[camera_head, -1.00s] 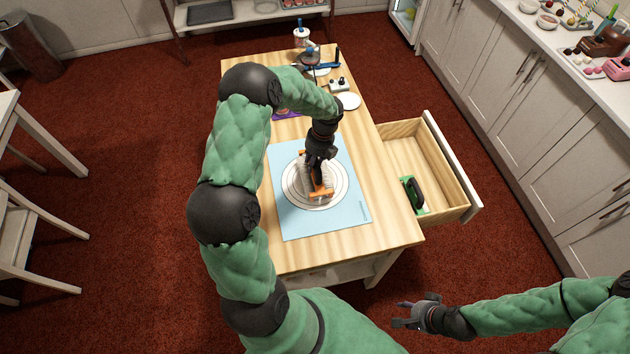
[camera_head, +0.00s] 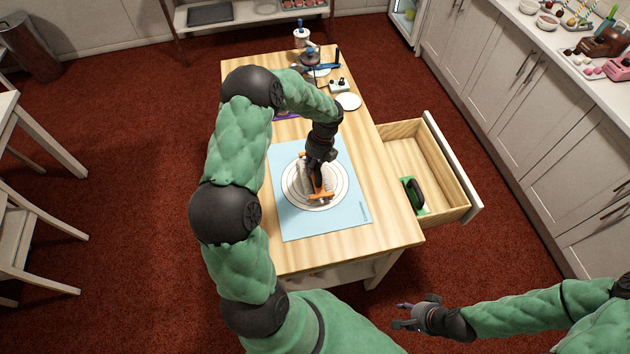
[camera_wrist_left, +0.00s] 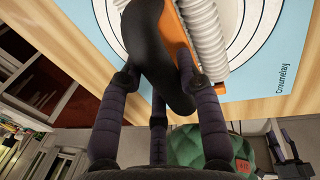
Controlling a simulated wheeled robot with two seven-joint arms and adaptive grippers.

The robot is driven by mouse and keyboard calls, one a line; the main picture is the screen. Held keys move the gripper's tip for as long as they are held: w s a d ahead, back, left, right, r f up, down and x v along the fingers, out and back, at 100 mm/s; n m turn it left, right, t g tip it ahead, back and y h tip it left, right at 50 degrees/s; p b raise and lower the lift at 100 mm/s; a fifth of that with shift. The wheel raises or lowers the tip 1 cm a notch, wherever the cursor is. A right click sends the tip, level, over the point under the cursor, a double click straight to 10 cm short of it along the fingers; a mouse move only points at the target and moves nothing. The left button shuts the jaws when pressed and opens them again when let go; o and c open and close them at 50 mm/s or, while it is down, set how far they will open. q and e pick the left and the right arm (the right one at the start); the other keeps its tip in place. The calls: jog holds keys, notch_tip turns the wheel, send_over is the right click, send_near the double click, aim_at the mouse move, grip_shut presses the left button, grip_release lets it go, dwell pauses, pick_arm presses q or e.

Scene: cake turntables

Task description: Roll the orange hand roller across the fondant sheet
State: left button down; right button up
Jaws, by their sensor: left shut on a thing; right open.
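The orange hand roller (camera_head: 321,195) has an orange frame and a ribbed pale cylinder; in the left wrist view its ribbed cylinder (camera_wrist_left: 208,38) lies on or just over the white fondant sheet. My left gripper (camera_head: 317,172) is shut on the roller's handle, which shows dark in the left wrist view (camera_wrist_left: 152,50). The round white fondant sheet (camera_head: 295,190) with ring lines lies on a light blue mat (camera_head: 350,213) on the wooden table. The gripper and roller hide its middle. My right gripper (camera_head: 405,315) is open and empty, in front of the table.
An open drawer (camera_head: 447,170) on the table's right side holds a green-and-black tool (camera_head: 413,195). A white plate (camera_head: 348,101), a small white block and other tools stand at the table's back. The table's front right is clear.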

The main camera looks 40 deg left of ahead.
pick_arm(q)
jog(key=shift+w+d+f, duration=0.15)
jog(key=shift+d+f, duration=0.05)
jog(key=shift+d, duration=0.05)
jog(key=shift+w+d, duration=0.1)
jog(key=shift+w+d+f, duration=0.1)
jog(key=shift+w+d, duration=0.05)
jog(key=shift+d, duration=0.05)
jog(key=shift+p, duration=0.5)
dwell(0.4)
jog(key=shift+s+a+p, duration=0.15)
jog(key=shift+s+a, duration=0.3)
jog(key=shift+s, duration=0.25)
jog(key=shift+s+a+p, duration=0.15)
jog(key=shift+s+a, duration=0.25)
jog(key=shift+s, duration=0.25)
jog(key=shift+a+p, duration=0.1)
jog(key=shift+p, duration=0.2)
